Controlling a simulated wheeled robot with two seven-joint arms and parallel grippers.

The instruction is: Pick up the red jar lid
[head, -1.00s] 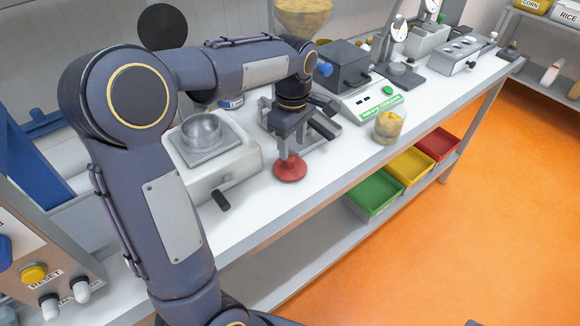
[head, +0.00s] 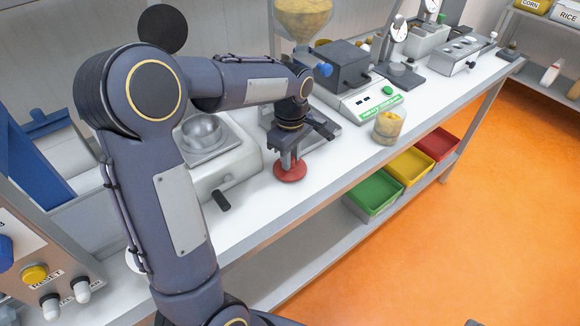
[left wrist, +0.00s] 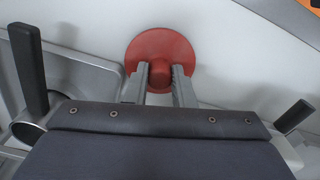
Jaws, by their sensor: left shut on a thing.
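The red jar lid (head: 291,173) is a round disc with a knob on top, at the front part of the white bench in the head view. It also shows in the left wrist view (left wrist: 146,49). My left gripper (head: 290,159) points down onto the lid and is shut on its knob (left wrist: 160,74), one finger on each side. The lid looks flat and at or very close to the bench top; I cannot tell if there is a gap. My right gripper is not in view.
A jar of yellow pieces (head: 389,126) stands to the right of the lid. A pale machine with a metal bowl (head: 204,134) stands to the left. A scale with a green label (head: 376,103) is behind. Green, yellow and red bins (head: 374,192) sit below the bench edge.

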